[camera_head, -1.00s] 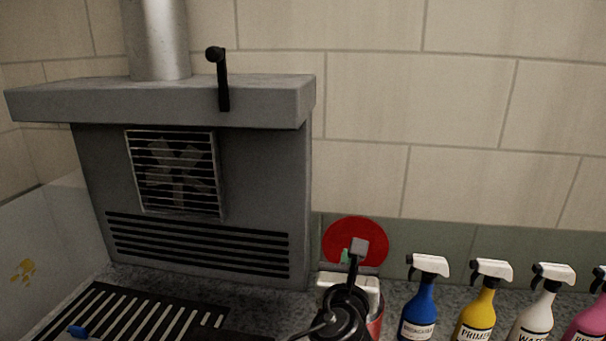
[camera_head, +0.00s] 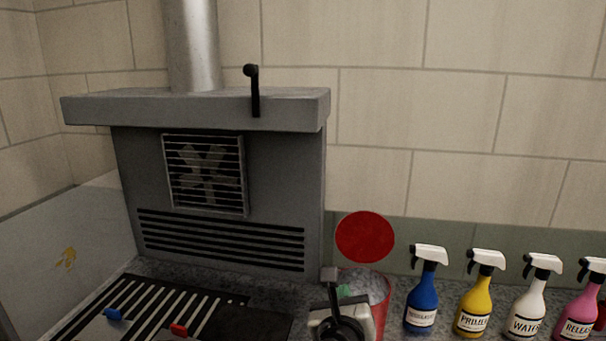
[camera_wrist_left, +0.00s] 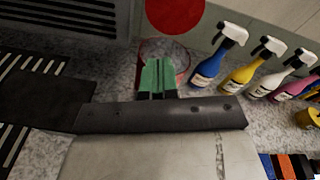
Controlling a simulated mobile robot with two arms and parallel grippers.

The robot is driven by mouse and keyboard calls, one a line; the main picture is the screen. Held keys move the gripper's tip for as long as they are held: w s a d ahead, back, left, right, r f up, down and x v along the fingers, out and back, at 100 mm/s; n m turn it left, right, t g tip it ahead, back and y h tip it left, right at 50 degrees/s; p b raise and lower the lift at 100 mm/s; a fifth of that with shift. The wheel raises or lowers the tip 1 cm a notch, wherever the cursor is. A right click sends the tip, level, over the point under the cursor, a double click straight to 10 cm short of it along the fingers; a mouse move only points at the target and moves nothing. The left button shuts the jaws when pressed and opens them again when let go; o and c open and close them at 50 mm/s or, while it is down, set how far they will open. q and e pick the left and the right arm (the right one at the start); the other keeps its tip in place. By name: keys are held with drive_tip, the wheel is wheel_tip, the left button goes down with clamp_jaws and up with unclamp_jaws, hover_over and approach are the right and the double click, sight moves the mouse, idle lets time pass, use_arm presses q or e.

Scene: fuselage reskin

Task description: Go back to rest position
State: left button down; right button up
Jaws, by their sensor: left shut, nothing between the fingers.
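My left gripper (camera_head: 344,291) is at the lower middle of the head view, seen from behind, in front of a red bin (camera_head: 379,316). Its green fingers show in the left wrist view (camera_wrist_left: 158,68), side by side, shut and empty. They overlap the bin's opening (camera_wrist_left: 183,62) in that picture; I cannot tell their height above it. The bin's round red lid (camera_head: 365,237) stands raised behind it, and pale crumpled material shows inside. My right gripper is in neither view.
A grey extractor hood (camera_head: 215,235) with a fan grille stands at the left. Before it lies a slotted black grate (camera_head: 130,305) with a blue and a red piece. Spray bottles, including a blue one (camera_head: 422,300) and a yellow one (camera_head: 474,305), line the right side.

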use_arm(q)
drive_tip(key=s+a+f+n+g+y, duration=0.1)
drive_tip(key=s+a+f+n+g, duration=0.2)
drive_tip(key=s+a+f+n, duration=0.35)
drive_tip(key=s+a+f+n+g+y, duration=0.1)
drive_tip(key=s+a+f+n+g, duration=0.2)
drive_tip(key=a+f+n, duration=0.6)
drive_tip(key=s+a+f+n+g, duration=0.35)
drive_tip(key=s+a+n, duration=0.25)
drive_tip(key=s+n, duration=0.35)
drive_tip(key=s+a+f+n+g, duration=0.3)
drive_tip(key=s+a+f+n, duration=0.2)
drive_tip(key=s+a+n, duration=0.45)
drive_tip(key=s+d+f+m+g+b, duration=0.1)
drive_tip(key=d+f, duration=0.1)
drive_tip(key=f, duration=1.2)
drive_tip(key=s+d+f+m+b, duration=0.1)
drive_tip(key=s+f, duration=0.1)
drive_tip(key=f, duration=1.2)
drive_tip(key=s+a+f+g+b, duration=0.1)
drive_tip(key=s+a+f, duration=0.1)
drive_tip(key=s+f, duration=1.3)
drive_tip(key=shift+s+a+f+y+b, duration=0.25)
drive_tip(key=shift+a+f+y+b, duration=0.15)
drive_tip(key=shift+f, duration=0.4)
